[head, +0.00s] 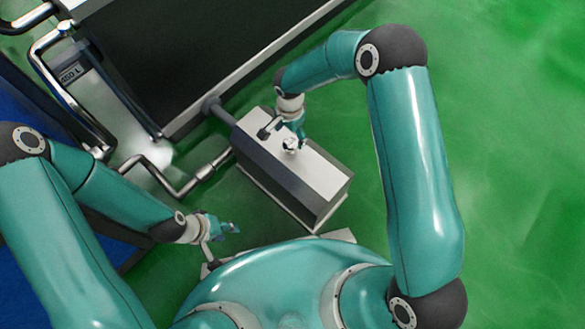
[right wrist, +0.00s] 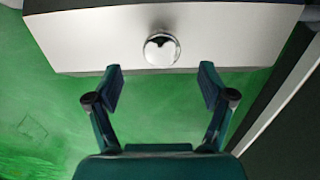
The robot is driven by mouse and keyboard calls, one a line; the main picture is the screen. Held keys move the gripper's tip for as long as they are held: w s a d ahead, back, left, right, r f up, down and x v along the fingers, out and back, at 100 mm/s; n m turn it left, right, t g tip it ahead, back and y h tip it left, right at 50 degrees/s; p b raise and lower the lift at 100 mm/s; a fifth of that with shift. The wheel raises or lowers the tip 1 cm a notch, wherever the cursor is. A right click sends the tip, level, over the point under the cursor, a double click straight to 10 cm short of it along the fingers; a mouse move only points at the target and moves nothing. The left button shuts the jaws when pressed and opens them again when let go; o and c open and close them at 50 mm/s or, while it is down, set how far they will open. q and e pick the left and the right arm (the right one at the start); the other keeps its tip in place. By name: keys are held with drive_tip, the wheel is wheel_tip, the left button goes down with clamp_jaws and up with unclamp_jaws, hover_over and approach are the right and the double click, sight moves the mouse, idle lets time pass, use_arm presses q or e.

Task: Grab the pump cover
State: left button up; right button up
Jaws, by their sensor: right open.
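The pump cover (head: 322,178) appears to be the box with a pale top and dark grey sides, near the middle of the head view. A shiny round knob (right wrist: 161,49) stands on its pale top, which fills the upper part of the right wrist view (right wrist: 90,45). My right gripper (right wrist: 160,72) is open, its two fingers apart with the knob just beyond and between the tips, nothing held. In the head view it is over the box top, partly hiding the knob. My left gripper (head: 231,228) is left of the box and low; its finger opening is too small to tell.
A pipe (head: 205,172) meets the box's left side, and another joins its far end. A large dark machine (head: 185,55) with a pale edge stands behind. Open green floor (head: 510,150) lies to the right.

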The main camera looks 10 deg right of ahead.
drive_tip(key=shift+f+b, duration=1.1)
drive_tip(key=shift+f, duration=2)
drive_tip(key=shift+r, duration=0.1)
clamp_jaws()
